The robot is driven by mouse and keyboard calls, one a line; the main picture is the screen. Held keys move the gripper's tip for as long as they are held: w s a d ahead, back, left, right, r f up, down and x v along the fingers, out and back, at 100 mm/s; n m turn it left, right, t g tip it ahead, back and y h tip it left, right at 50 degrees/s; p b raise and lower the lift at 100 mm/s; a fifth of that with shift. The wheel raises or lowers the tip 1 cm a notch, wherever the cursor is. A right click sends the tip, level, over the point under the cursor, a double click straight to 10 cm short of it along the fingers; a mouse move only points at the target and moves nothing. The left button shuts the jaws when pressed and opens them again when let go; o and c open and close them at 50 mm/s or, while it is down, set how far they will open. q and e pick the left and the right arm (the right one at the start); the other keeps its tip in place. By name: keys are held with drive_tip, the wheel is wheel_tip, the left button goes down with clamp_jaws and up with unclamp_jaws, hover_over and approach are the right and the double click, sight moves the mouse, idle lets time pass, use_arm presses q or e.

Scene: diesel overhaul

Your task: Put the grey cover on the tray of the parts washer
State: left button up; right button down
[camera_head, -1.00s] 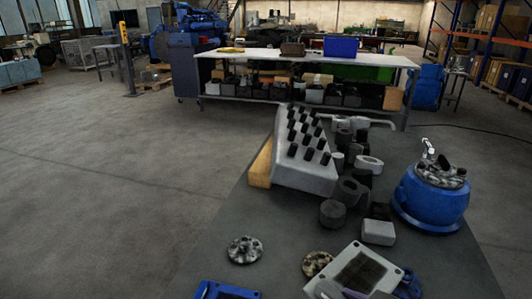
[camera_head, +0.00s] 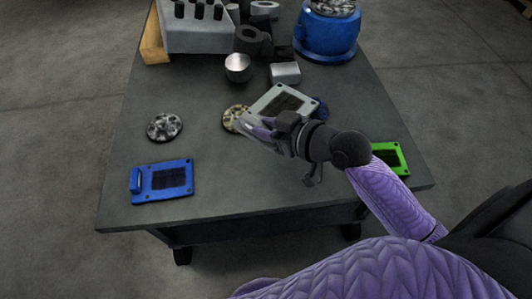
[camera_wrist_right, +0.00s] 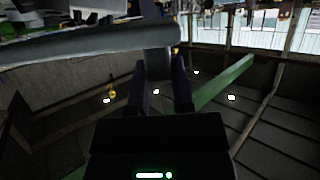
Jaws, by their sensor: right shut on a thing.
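The grey cover (camera_head: 258,106) is a light grey rectangular plate with a dark grid panel in its middle. In the head view it is by the middle of the dark table, partly hidden by my right gripper (camera_head: 246,122). That gripper is shut on the cover, near its left front edge. In the right wrist view, the two dark fingers (camera_wrist_right: 162,85) meet a grey edge. I cannot tell how high the cover is above the table. A round blue vessel (camera_head: 325,38), probably the parts washer, stands at the back right with mottled metal on top. My left gripper is out of view.
A blue cover (camera_head: 150,190) and a mottled disc (camera_head: 164,127) lie on the table's left. A brassy disc (camera_head: 232,118) is beside the grey cover. A green cover (camera_head: 392,155) is at the right front. Grey blocks and cylinders crowd the back.

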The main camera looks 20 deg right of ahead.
sight(242, 128)
drive_tip(key=w+f+m+h, duration=0.1)
drive_tip(key=m+h, duration=0.1)
drive_tip(key=f+m+t+h, duration=0.1)
drive_tip(key=f+m+h, duration=0.1)
drive_tip(key=w+f+m+h, duration=0.1)
drive_tip(key=f+h, duration=0.1)
drive_tip(key=shift+w+a+f+m+t, duration=0.1)
drive_tip(key=shift+w+a+m+t, duration=0.2)
drive_tip(key=shift+m+t, duration=0.1)
drive_tip(key=shift+w+a+m+h, duration=0.25)
drive_tip(key=shift+m+h, duration=0.35)
drive_tip(key=shift+h, duration=0.3)
drive_tip(key=a+r+m+h, duration=0.1)
drive_tip(key=w+a+r+m+h, duration=0.1)
drive_tip(key=a, duration=0.1)
drive_tip(key=shift+r+g, duration=0.1)
drive_tip(key=shift+g, duration=0.2)
drive_tip(key=shift+s, duration=0.1)
drive_tip(key=shift+d, duration=0.1)
